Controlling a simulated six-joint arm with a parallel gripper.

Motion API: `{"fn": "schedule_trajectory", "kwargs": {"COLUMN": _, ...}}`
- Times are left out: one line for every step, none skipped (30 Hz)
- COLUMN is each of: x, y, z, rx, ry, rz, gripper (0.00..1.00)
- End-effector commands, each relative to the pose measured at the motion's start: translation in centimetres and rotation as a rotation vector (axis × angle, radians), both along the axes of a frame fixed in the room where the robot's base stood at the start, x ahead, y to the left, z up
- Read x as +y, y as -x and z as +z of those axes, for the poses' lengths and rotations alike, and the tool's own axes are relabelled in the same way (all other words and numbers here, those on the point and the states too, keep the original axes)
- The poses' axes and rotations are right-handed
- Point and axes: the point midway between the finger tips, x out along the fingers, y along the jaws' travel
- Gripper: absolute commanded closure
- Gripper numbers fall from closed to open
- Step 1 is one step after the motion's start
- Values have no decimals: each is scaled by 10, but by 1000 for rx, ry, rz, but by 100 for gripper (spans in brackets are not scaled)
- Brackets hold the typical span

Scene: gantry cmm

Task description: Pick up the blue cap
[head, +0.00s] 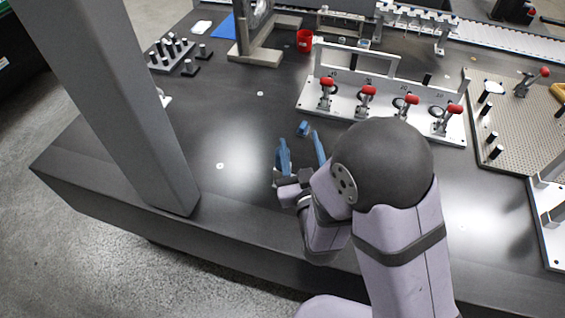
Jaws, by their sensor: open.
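A small blue cap (303,129) lies on the dark table, in front of the left end of the clamp fixture. My gripper (301,143) has two blue fingers, spread apart and empty. The fingers point away toward the cap, which shows just beyond the fingertips, nearer the right finger. I cannot tell the gripper's height above the table or whether a finger touches the cap. My arm hides part of the table at the front right.
A white fixture (345,104) with red-handled clamps stands just behind and right of the cap. A red cup (304,40) and a bracket (262,52) stand at the back. A perforated plate (512,130) lies at the right. The table left of the gripper is mostly clear.

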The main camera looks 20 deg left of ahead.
Motion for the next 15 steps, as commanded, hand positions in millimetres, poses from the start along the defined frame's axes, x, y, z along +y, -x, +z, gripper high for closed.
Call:
{"fn": "schedule_trajectory", "kwargs": {"x": 8, "y": 8, "z": -7, "rx": -24, "ry": -14, "rz": 21, "gripper": 48}}
{"fn": "schedule_trajectory", "kwargs": {"x": 11, "y": 12, "z": -8, "rx": -39, "ry": -28, "rz": 31, "gripper": 48}}
{"fn": "schedule_trajectory", "kwargs": {"x": 16, "y": 19, "z": -10, "rx": -48, "ry": -50, "rz": 47, "gripper": 48}}
{"fn": "schedule_trajectory", "kwargs": {"x": 19, "y": 23, "z": -12, "rx": -48, "ry": -69, "rz": 59, "gripper": 48}}
{"fn": "schedule_trajectory", "kwargs": {"x": 22, "y": 27, "z": -15, "rx": -44, "ry": -88, "rz": 71, "gripper": 48}}
{"fn": "schedule_trajectory", "kwargs": {"x": 25, "y": 31, "z": -19, "rx": -24, "ry": -116, "rz": 83, "gripper": 48}}
{"fn": "schedule_trajectory", "kwargs": {"x": 26, "y": 33, "z": -21, "rx": -10, "ry": -133, "rz": 88, "gripper": 48}}
{"fn": "schedule_trajectory", "kwargs": {"x": 27, "y": 34, "z": -23, "rx": 6, "ry": -146, "rz": 93, "gripper": 48}}
{"fn": "schedule_trajectory", "kwargs": {"x": 28, "y": 36, "z": -27, "rx": 23, "ry": -161, "rz": 99, "gripper": 48}}
{"fn": "schedule_trajectory", "kwargs": {"x": 28, "y": 37, "z": -29, "rx": 34, "ry": -172, "rz": 101, "gripper": 48}}
{"fn": "schedule_trajectory", "kwargs": {"x": 29, "y": 37, "z": -31, "rx": 44, "ry": -179, "rz": 103, "gripper": 48}}
{"fn": "schedule_trajectory", "kwargs": {"x": 30, "y": 38, "z": -33, "rx": 54, "ry": -187, "rz": 105, "gripper": 48}}
{"fn": "schedule_trajectory", "kwargs": {"x": 30, "y": 39, "z": -34, "rx": 59, "ry": -192, "rz": 106, "gripper": 48}}
{"fn": "schedule_trajectory", "kwargs": {"x": 30, "y": 39, "z": -34, "rx": 63, "ry": -195, "rz": 107, "gripper": 48}}
{"fn": "schedule_trajectory", "kwargs": {"x": 30, "y": 39, "z": -35, "rx": 66, "ry": -197, "rz": 107, "gripper": 48}}
